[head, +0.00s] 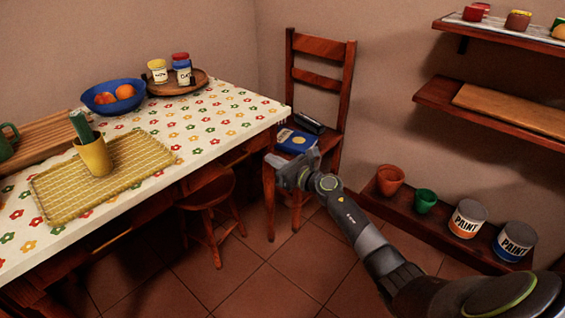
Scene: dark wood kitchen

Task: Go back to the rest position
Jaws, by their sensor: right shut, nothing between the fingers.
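My right arm comes in from the lower right. Its gripper (281,172) is shut and empty, in the middle of the view just right of the table's corner. It appears in front of the wooden chair (345,95), and I cannot tell how far apart they are. My left gripper is not in view.
A table with a flowered cloth (215,125) fills the left, bearing a yellow mat (140,152), a yellow cup (94,157) and a blue fruit bowl (100,103). A stool (208,192) stands below. Wall shelves (430,93) with paint cans (467,218) line the right. Some tiled floor (255,285) is clear.

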